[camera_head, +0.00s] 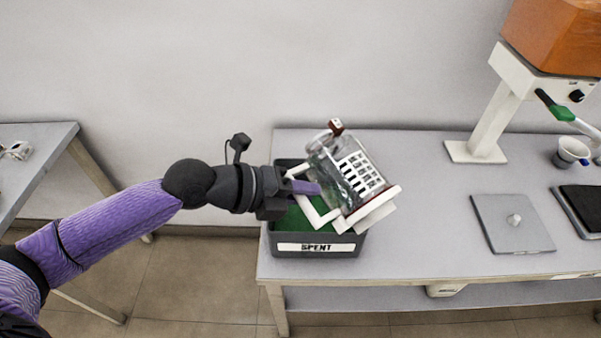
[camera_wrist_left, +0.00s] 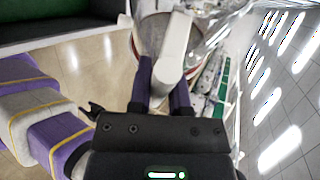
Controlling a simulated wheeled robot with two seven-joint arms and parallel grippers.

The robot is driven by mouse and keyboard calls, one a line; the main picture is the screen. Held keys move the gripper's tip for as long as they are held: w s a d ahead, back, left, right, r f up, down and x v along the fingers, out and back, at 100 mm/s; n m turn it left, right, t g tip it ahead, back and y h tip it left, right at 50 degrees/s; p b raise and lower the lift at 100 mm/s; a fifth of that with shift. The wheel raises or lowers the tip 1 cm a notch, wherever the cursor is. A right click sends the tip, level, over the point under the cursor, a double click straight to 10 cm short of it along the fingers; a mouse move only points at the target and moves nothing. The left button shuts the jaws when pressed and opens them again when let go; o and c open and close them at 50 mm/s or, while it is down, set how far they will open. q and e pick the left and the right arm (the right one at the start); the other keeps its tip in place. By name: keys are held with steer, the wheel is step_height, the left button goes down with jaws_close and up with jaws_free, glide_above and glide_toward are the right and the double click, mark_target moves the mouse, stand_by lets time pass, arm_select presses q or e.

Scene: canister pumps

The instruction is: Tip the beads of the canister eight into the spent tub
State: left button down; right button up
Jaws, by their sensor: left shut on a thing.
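The canister (camera_head: 322,160) is a clear vessel with a white frame and a white slotted panel. It is tilted over the spent tub (camera_head: 318,247), a dark grey box labelled SPENT with green inside. My left gripper (camera_head: 305,188) is shut on the canister's white handle, which also shows between the purple fingers in the left wrist view (camera_wrist_left: 175,48). The canister's number is not readable. I cannot make out beads in it or falling, nor whether the tub's green is beads. The tub's dark rim shows at top left in the wrist view (camera_wrist_left: 60,38).
A white stand (camera_head: 492,115) with an orange hopper (camera_head: 555,35) is at the back right. Bench between tub and plate is clear. Another table (camera_head: 40,140) stands left.

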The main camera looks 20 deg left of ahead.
arm_select(q)
steer(key=r+m+y+p, duration=0.1)
steer(key=p, duration=0.1)
steer(key=m+t+y+p, duration=0.1)
steer(key=p, duration=0.1)
steer(key=shift+w+a+r, duration=0.1)
steer(key=shift+a+r, duration=0.05)
steer(key=shift+r, duration=0.25)
steer(key=shift+w+a+m+t+y, duration=0.2)
steer(key=shift+m+t+y, duration=0.3)
steer(key=shift+m+y, duration=0.15)
steer(key=w+a+m+t+y, duration=0.1)
steer(key=a+m+t+y, duration=0.1)
steer(key=m, duration=0.1)
steer(key=shift+w+a+f+y, duration=0.15)
steer(key=shift+w+y, duration=0.1)
steer(key=shift+w, duration=0.15)
steer(key=shift+w+a+r+m+t+y+b, duration=0.25)
steer(key=shift+w+a+m+t+y, duration=0.25)
steer(key=shift+m+t, duration=0.45)
steer(key=shift+f, duration=0.1)
